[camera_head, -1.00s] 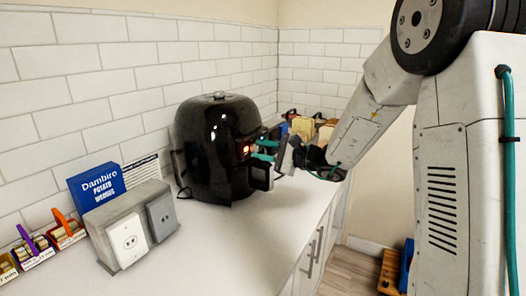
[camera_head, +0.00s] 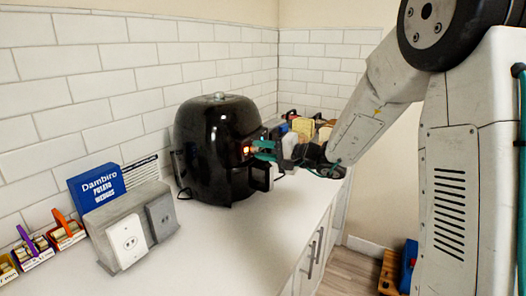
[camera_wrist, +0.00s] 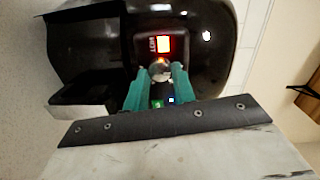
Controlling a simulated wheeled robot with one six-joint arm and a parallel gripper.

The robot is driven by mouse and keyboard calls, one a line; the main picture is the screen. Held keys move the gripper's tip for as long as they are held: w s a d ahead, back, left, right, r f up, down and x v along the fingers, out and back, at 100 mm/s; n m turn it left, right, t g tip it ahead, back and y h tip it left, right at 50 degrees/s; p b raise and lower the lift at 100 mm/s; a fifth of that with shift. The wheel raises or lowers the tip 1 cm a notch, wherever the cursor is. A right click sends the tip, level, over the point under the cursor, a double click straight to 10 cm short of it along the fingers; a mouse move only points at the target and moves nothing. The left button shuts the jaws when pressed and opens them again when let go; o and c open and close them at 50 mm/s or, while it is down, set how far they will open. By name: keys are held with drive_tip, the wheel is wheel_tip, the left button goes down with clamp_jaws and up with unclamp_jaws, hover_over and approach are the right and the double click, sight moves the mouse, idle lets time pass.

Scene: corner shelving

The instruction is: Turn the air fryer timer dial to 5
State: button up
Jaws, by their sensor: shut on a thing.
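The black air fryer (camera_head: 212,145) stands on the white counter against the tiled wall. Its front panel, with a lit red-orange display (camera_wrist: 160,46), faces my gripper. In the wrist view the round silver timer dial (camera_wrist: 159,69) sits just below the display, between the tips of my green fingers. My gripper (camera_wrist: 159,80) is shut on the dial; it also shows in the head view (camera_head: 262,151) at the fryer's front. The dial's markings are too small to read. The basket handle (camera_head: 262,178) sticks out below my fingers.
A grey outlet box (camera_head: 130,228) and a blue Dambiro potato wedges box (camera_head: 98,191) stand left of the fryer. Small labelled containers (camera_head: 50,246) are at far left. Several items (camera_head: 305,126) crowd the counter behind my gripper. The counter in front of the fryer is clear.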

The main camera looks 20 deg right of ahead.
drive_tip(key=shift+n, duration=0.4)
drive_tip(key=o, duration=1)
drive_tip(key=v, duration=0.7)
drive_tip(key=shift+s+d, duration=0.2)
drive_tip(key=shift+s, duration=0.15)
